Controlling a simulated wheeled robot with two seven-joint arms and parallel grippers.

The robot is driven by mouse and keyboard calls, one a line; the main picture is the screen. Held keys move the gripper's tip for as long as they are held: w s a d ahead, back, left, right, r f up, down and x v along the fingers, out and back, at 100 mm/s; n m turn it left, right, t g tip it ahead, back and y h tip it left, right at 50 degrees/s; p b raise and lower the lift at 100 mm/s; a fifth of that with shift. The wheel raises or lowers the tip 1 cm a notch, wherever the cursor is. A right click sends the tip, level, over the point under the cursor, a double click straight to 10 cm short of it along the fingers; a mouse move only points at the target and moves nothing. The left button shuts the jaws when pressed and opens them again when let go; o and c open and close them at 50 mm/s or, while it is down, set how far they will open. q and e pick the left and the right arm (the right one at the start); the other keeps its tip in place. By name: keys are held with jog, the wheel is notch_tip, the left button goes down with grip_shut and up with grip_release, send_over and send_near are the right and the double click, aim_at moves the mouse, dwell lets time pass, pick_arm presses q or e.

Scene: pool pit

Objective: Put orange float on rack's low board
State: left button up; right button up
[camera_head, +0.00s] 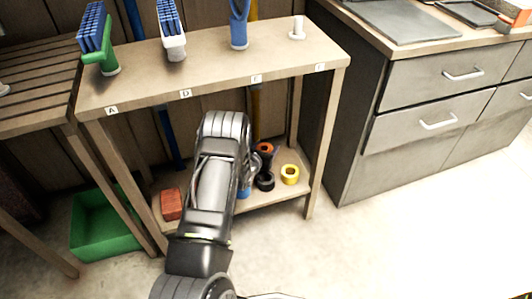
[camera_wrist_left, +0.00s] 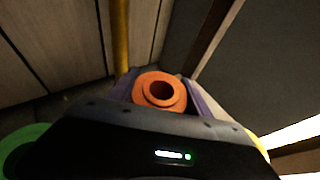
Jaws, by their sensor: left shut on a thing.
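The orange float (camera_head: 266,147) is a short orange ring-like piece with a round hole. It also shows in the left wrist view (camera_wrist_left: 148,101), between the two fingers. My left gripper (camera_head: 263,157) is shut on it, over the right half of the rack's low board (camera_head: 284,204). My arm hides much of the gripper and the middle of that board. I cannot tell whether the float touches the board. My right gripper is not in view.
On the low board are a red block (camera_head: 172,204), a partly hidden blue thing (camera_head: 244,190), a black ring (camera_head: 265,182) and a yellow ring (camera_head: 290,174). The rack's top board (camera_head: 215,67) holds brushes. A green crate (camera_head: 105,222) stands left; drawers (camera_head: 440,75) stand right.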

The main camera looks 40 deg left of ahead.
pick_arm(q)
notch_tip(320, 180, down, 2)
jog(key=shift+r, duration=0.1)
jog(key=shift+f+b, duration=0.25)
jog(key=shift+b, duration=0.15)
jog(key=o, duration=1.4)
jog(key=shift+c, duration=0.2)
jog(key=shift+r, duration=0.15)
